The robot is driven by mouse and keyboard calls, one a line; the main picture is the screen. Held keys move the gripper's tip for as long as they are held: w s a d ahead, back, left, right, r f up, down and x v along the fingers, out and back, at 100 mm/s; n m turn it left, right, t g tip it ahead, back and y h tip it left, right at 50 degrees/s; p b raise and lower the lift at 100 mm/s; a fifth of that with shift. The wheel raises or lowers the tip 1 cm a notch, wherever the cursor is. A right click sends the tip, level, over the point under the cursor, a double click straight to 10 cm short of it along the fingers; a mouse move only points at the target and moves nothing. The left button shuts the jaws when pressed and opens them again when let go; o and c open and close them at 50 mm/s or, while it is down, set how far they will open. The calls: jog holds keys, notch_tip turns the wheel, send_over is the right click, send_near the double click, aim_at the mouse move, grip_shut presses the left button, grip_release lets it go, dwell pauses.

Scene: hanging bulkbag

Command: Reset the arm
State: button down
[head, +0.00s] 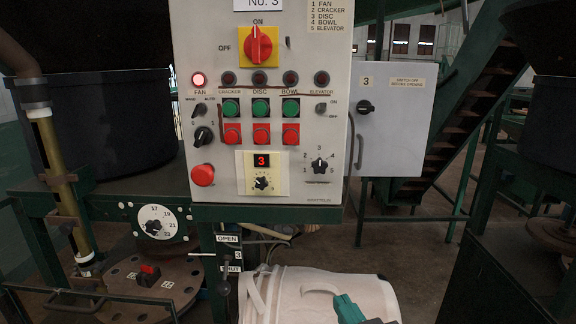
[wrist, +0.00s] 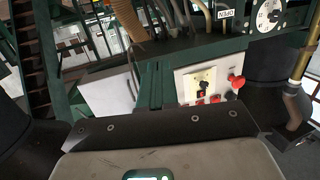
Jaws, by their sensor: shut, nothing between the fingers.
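The fingers of my gripper are not recognisable in either view. In the head view a teal part (head: 348,308) shows at the bottom edge, in front of a pale rounded shape (head: 375,296) with curved bands. I cannot tell whether the teal part belongs to my arm. In the wrist view a broad beige surface (wrist: 180,164) with a dark bolted edge fills the bottom. The wrist picture shows the place tilted and roughly upside down.
A grey control panel (head: 215,60) with buttons and a red-yellow switch stands close ahead. A grey cabinet (head: 393,148) is to its right. A dark drum (head: 120,125) and round flange (head: 125,295) are left. Green stairs (head: 455,120) stand behind; concrete floor (head: 420,240) shows at right.

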jog(key=s+d+f+m+g+h, duration=0.1)
jog(key=s+d+f+g, duration=0.1)
jog(key=s+d+f, duration=0.3)
jog(key=s+d+f+g+h, duration=0.1)
jog(key=d+f+g, duration=0.2)
jog(key=f, duration=0.5)
jog(key=s+d+f+m+g+h, duration=0.1)
jog(key=s+d+f+g+h, duration=0.1)
jog(key=s+d+f, duration=0.3)
jog(key=s+d+f+g, duration=0.2)
jog(key=s+f+g, duration=0.2)
jog(key=s, duration=0.5)
jog(key=s+d+f+m+g, duration=0.1)
jog(key=s+d+f+g, duration=0.2)
jog(key=s+f, duration=0.5)
jog(key=shift+s+d+g, duration=0.15)
jog(key=shift+s+g, duration=0.5)
jog(key=shift+g, duration=0.05)
jog(key=shift+w, duration=0.1)
